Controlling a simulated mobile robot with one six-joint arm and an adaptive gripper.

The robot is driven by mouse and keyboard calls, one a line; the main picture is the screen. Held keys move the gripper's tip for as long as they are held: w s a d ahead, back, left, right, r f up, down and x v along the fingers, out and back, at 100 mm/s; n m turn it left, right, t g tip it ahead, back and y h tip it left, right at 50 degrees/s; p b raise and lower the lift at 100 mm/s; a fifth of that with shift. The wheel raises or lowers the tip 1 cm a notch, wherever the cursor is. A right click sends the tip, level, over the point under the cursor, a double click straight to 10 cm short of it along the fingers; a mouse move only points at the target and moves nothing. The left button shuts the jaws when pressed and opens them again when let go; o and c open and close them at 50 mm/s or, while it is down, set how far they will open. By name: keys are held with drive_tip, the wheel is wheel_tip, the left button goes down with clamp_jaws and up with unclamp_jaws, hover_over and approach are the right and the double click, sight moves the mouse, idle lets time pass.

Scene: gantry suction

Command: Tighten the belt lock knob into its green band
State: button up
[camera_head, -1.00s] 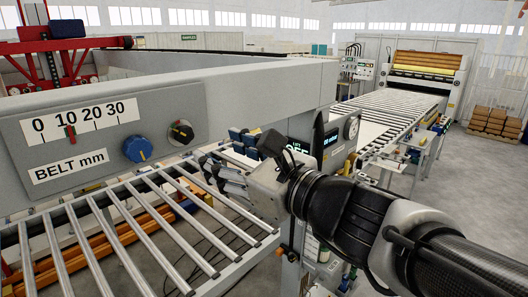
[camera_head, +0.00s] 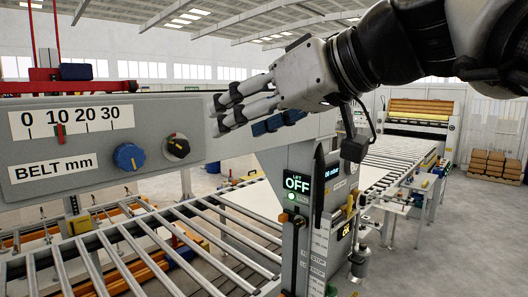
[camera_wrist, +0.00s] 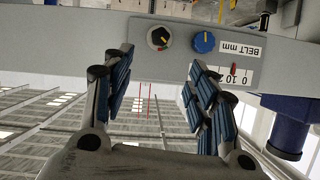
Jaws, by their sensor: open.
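The black lock knob (camera_head: 176,147) sits on the grey panel, right of a larger blue knob (camera_head: 129,157). Small coloured marks show at the black knob; its green band is too small to make out. My gripper (camera_head: 222,112) is open and empty, right of the black knob and a little higher in the head view, apart from it. In the wrist view the panel appears upside down. There the black knob (camera_wrist: 159,38) shows beyond the gap between my open fingers (camera_wrist: 160,70), and the blue knob (camera_wrist: 203,42) is right of it.
A BELT mm scale (camera_head: 72,121) with a red pointer is left of the knobs. A roller conveyor (camera_head: 150,250) runs below the panel. A post with a display reading OFF (camera_head: 297,183) stands to the right, below my arm.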

sight(183, 148)
drive_tip(key=p+x, duration=0.1)
drive_tip(key=x, duration=1.6)
drive_tip(key=shift+p, duration=0.35)
drive_tip(key=shift+s, duration=0.1)
drive_tip(key=shift+c, duration=0.5)
